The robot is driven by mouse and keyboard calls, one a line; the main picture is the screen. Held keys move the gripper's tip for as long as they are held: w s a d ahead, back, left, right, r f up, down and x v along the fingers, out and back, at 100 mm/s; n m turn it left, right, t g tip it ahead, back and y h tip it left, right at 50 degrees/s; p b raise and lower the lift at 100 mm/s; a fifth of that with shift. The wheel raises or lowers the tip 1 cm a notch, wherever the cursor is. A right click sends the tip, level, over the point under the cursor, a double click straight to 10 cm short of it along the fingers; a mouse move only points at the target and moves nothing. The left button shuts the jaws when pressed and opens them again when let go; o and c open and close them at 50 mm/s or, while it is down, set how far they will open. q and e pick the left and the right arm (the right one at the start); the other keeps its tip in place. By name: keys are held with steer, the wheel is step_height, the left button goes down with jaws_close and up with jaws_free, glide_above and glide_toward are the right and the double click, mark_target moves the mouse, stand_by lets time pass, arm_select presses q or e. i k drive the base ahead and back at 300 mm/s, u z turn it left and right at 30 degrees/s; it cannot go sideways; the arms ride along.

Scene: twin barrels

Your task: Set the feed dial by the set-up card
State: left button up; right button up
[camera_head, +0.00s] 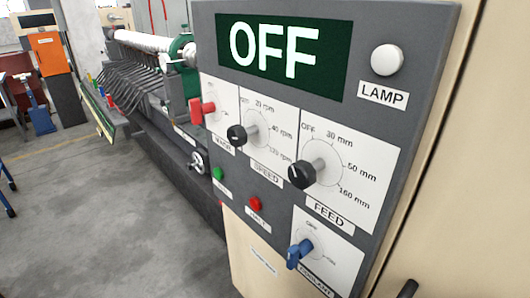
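The feed dial (302,174) is a black knob on a grey stem, standing out from a white plate (375,150) on the grey control panel. The plate is marked OFF, 30 mm, 50 mm and 160 mm, with the label FEED (328,217) below. A pale pointer mark shows on the knob's upper left, seemingly towards OFF, but the slanted view leaves this unsure. I cannot make out a set-up card. Neither gripper can be recognised in this view.
A green display (284,53) reads OFF, and the lamp (387,60) is white. The speed dial (238,135), red main switch (200,109), green button (218,173), red button (255,204) and blue coolant switch (298,252) are close by. Open floor (90,220) lies left.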

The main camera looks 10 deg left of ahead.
mark_target(303, 173)
steer(key=u, duration=1.25)
steer(key=k, duration=0.8)
steer(key=z, duration=1.25)
